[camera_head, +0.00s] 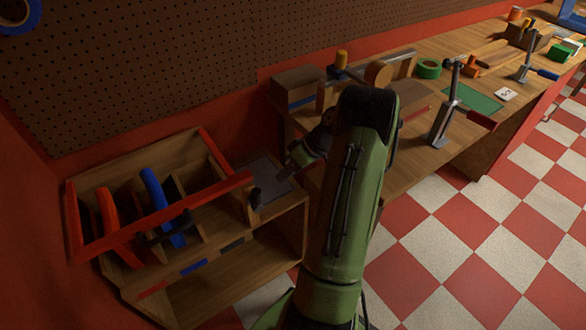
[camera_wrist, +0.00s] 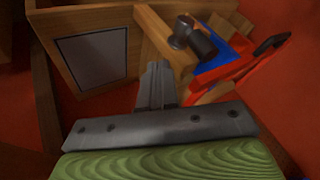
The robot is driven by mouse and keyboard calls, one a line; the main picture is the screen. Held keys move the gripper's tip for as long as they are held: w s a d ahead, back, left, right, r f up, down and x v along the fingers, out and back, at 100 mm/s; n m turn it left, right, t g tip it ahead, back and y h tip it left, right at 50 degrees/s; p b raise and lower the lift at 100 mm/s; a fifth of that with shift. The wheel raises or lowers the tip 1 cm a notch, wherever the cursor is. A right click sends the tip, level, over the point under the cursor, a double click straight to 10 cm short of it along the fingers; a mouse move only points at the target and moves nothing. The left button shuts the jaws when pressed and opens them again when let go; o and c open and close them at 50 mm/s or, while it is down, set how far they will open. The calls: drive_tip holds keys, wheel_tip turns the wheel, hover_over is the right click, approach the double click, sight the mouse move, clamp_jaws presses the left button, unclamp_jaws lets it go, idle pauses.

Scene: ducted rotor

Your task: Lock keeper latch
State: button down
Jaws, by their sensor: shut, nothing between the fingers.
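A dark latch with a rounded knob (camera_head: 255,197) sits on a wooden post at the right end of a red bar frame (camera_head: 150,218). I take it for the keeper latch. In the wrist view the dark knob (camera_wrist: 198,40) projects from the wooden post (camera_wrist: 160,38), beside the red frame (camera_wrist: 235,68). Whether it is locked I cannot tell. My gripper (camera_head: 287,166) is above the grey panel right of the latch, partly hidden by my green arm. In the wrist view its fingers (camera_wrist: 158,70) are shut and empty, apart from the knob.
The frame lies across a wooden rack (camera_head: 215,265) holding a red curved part (camera_head: 108,213) and a blue one (camera_head: 160,200). A black handle (camera_head: 165,230) is on the frame. A grey panel (camera_head: 268,172) lies beside it. The workbench (camera_head: 415,170) at right carries tools and clamps.

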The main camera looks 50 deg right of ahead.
sight(257, 198)
drive_tip(key=a, duration=0.1)
drive_tip(key=w+a+f+b, duration=0.1)
drive_tip(key=a, duration=0.3)
drive_tip(key=shift+w+f+b, duration=0.15)
drive_tip(key=shift+f+b, duration=0.15)
drive_tip(key=shift+a, duration=0.1)
